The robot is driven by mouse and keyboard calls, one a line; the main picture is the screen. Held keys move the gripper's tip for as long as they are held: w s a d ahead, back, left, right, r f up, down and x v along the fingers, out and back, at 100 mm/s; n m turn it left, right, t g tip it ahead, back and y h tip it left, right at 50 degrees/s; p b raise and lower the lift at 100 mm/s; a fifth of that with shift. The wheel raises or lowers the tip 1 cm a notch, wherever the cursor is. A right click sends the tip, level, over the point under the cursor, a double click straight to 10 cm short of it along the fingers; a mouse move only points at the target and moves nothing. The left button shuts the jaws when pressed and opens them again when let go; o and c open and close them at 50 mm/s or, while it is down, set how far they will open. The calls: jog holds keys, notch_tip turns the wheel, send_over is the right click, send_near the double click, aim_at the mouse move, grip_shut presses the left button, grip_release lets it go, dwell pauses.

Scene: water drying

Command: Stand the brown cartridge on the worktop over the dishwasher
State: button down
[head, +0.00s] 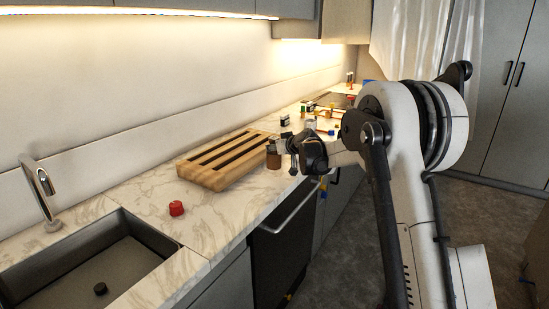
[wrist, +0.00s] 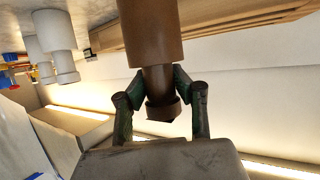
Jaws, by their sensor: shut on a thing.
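The brown cartridge (head: 273,161) is upright at the right end of the wooden slatted board, near the front edge of the marble worktop (head: 215,222). My gripper (head: 282,146) is shut on its upper part. In the wrist view the cartridge (wrist: 150,35) shows a wide body and a narrower neck, with the gripper fingers (wrist: 157,88) on both sides of the neck. I cannot tell whether its base touches the worktop. The dishwasher (head: 279,262), a dark front with a long bar handle, is below the worktop edge, left of my arm.
The wooden board (head: 205,177) lies behind and left of the cartridge. A red cap (head: 176,208) sits near the sink (head: 75,265), which holds a small dark round thing (head: 100,288). Several small items crowd the worktop further back. Marble between the red cap and front edge is clear.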

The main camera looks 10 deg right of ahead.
aim_at(274, 156)
jog(key=shift+w+d+f, duration=0.2)
jog(key=shift+w+f, duration=0.1)
jog(key=shift+w, duration=0.15)
jog(key=shift+f, duration=2)
jog(key=shift+f, duration=0.2)
jog(key=c, duration=1.5)
grip_release()
jog(key=shift+r, duration=0.1)
